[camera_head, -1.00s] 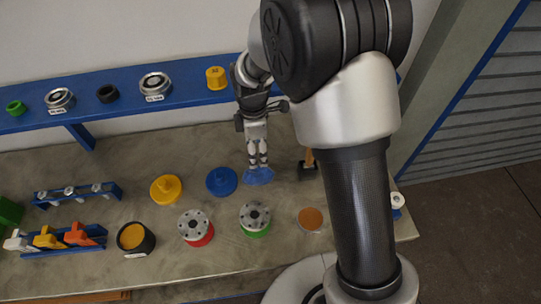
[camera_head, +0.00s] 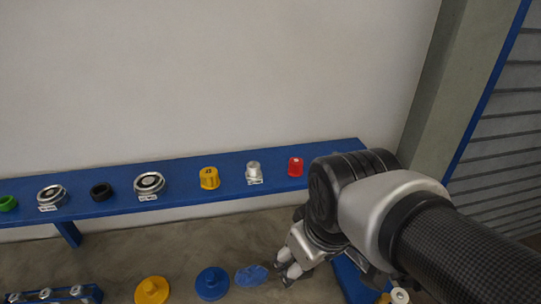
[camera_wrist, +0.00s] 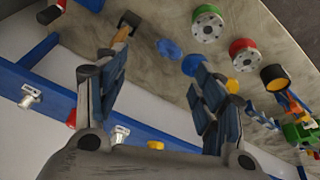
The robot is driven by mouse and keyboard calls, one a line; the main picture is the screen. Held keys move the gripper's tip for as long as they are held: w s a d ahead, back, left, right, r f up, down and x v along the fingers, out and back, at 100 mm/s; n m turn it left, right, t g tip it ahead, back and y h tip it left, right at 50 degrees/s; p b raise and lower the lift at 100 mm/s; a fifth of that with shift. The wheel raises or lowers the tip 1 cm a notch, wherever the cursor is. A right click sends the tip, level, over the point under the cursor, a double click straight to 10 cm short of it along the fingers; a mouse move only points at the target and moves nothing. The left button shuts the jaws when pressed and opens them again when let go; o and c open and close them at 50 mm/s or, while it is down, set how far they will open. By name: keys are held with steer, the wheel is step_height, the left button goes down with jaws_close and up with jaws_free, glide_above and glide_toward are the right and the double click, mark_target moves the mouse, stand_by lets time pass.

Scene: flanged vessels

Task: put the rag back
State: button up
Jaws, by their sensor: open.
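The rag (camera_head: 251,275) is a small flat blue cloth lying on the grey bench, just right of the blue flanged cap (camera_head: 212,283). It also shows in the wrist view (camera_wrist: 169,48), beyond the space between my fingers. My gripper (camera_head: 287,273) is to the right of the rag in the head view, raised from the bench. In the wrist view my gripper (camera_wrist: 162,72) has its two fingers spread wide with nothing between them.
A blue shelf (camera_head: 110,207) along the wall holds rings, a yellow cap (camera_head: 209,178), a silver part (camera_head: 253,172) and a red cap (camera_head: 295,167). A yellow flanged cap (camera_head: 152,290) stands on the bench. The wrist view shows a wooden-handled tool (camera_wrist: 124,33) near the rag and flanged vessels (camera_wrist: 207,24).

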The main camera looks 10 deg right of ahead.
steer(key=s+d+m+t, duration=0.1)
steer(key=s+m, duration=0.3)
steer(key=s, duration=0.2)
steer(key=shift+d+r, duration=0.15)
steer(key=shift+f+b, duration=0.6)
steer(key=shift+r, duration=0.15)
steer(key=shift+c, duration=0.3)
